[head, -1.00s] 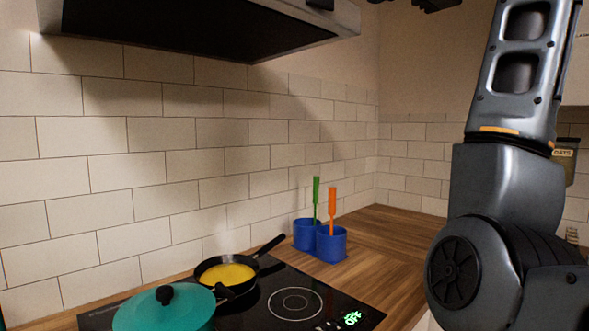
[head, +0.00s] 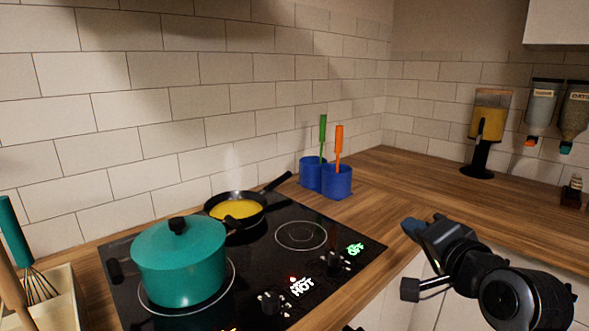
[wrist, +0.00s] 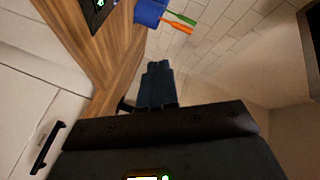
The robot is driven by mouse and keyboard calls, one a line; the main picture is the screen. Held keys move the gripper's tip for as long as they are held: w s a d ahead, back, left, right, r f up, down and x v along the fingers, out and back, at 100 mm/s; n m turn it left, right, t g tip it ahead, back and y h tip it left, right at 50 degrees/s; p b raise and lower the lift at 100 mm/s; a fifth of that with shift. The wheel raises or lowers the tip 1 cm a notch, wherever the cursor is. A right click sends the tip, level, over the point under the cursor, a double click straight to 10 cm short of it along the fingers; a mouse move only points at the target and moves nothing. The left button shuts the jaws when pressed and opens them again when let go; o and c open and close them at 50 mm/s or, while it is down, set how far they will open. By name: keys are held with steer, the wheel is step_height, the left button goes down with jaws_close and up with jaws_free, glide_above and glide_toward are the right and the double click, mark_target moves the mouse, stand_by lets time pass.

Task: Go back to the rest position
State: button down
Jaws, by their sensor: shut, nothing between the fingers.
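My gripper (head: 411,229) is in the lower right of the head view, in front of the wooden counter's front edge, pointing left. Its blue-grey fingers are together with nothing between them. In the wrist view the closed fingers (wrist: 158,72) show at the middle, with counter, cabinet front and tiled wall around them. My gripper touches nothing that I can see.
A black cooktop (head: 262,262) holds a teal lidded pot (head: 180,265) and a pan (head: 238,208) with yellow contents. Blue holders (head: 337,183) with green and orange handles stand behind. Dispensers (head: 541,106) hang at right. The right counter (head: 430,185) is mostly clear.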

steer(key=s+d+f+n+h, duration=0.1)
steer(key=s+f+n, duration=0.1)
steer(key=s+f, duration=0.8)
steer(key=s+d+f+n+h, duration=0.15)
steer(key=s+f, duration=0.55)
steer(key=s, duration=0.7)
steer(key=s+a+r+n, duration=0.1)
steer(key=s+r+n, duration=0.1)
steer(key=s, duration=1)
steer(key=s+a+r+n+g, duration=0.1)
steer(key=s+n, duration=0.3)
steer(key=s, duration=0.9)
steer(key=shift+a+r, duration=0.2)
steer(key=shift+r, duration=0.65)
